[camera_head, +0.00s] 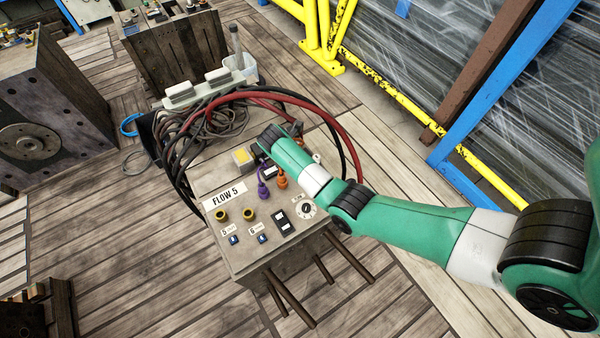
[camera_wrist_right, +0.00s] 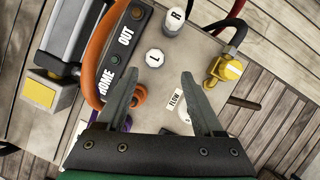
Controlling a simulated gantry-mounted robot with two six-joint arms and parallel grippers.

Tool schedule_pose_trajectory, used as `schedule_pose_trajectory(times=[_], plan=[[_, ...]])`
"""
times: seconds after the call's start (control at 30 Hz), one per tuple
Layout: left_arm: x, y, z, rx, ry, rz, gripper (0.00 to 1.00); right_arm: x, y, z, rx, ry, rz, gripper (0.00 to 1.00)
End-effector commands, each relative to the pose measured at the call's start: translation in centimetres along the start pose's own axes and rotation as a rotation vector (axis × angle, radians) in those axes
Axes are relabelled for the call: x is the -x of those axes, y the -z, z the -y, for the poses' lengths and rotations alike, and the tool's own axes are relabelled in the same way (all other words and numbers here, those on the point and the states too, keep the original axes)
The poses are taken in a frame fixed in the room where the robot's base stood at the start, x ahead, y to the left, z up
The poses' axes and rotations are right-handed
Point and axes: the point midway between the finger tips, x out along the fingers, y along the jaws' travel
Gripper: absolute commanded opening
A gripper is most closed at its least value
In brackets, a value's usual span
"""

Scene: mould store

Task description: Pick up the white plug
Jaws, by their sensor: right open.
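Two white pieces show in the right wrist view: a white round piece marked L (camera_wrist_right: 154,57) and a white piece marked R (camera_wrist_right: 174,20). I cannot tell for certain which is the white plug. My right gripper (camera_wrist_right: 158,75) is open and empty, its fingers spread, with the L piece just beyond and between the fingertips. The R piece stands farther away, near the panel's edge. In the head view my right arm covers this part of the panel and hides the fingers. A small white piece (camera_head: 317,158) shows beside the arm. My left gripper is not in view.
The grey panel marked FLOW 5 (camera_head: 212,228) carries purple (camera_head: 262,190) and orange (camera_head: 281,180) plugs. A yellow fitting (camera_wrist_right: 226,69), an orange hose (camera_wrist_right: 94,50) and a HOME/OUT switch plate (camera_wrist_right: 122,45) surround the fingers. Red and black hoses (camera_head: 335,125) arch behind.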

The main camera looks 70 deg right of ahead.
Motion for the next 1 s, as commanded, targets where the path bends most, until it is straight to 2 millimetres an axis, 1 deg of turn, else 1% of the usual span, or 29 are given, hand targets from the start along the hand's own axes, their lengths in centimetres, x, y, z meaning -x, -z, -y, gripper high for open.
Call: schedule_pose_trajectory(times=[0.03,0.23,0.27,0.43,0.53,0.6,0.8,0.87,1.0], plan=[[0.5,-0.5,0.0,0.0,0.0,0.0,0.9,-0.9,0.1,0.0,-0.001,-0.001,0.0,0.69],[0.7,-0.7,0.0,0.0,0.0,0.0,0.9,-1.4,0.0,-0.1,0.0,-0.001,0.0,0.69],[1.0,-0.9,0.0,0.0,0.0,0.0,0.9,-1.8,0.1,-0.1,0.0,-0.001,0.0,0.69],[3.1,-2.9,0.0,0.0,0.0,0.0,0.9,-4.9,0.3,-0.8,0.0,0.0,0.0,0.69],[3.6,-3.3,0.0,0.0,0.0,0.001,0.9,-6.0,0.1,-0.7,0.0,0.0,0.0,0.69],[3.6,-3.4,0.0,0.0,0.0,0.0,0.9,-6.3,0.1,-0.8,0.0,-0.002,0.0,0.69],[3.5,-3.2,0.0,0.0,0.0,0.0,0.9,-6.2,0.0,-0.8,0.0,-0.003,0.0,0.69],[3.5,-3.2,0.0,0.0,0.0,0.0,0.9,-6.2,0.0,-0.8,0.0,-0.003,0.0,0.59],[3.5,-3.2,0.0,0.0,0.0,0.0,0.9,-6.2,0.0,-0.8,0.0,-0.003,0.0,0.34]])
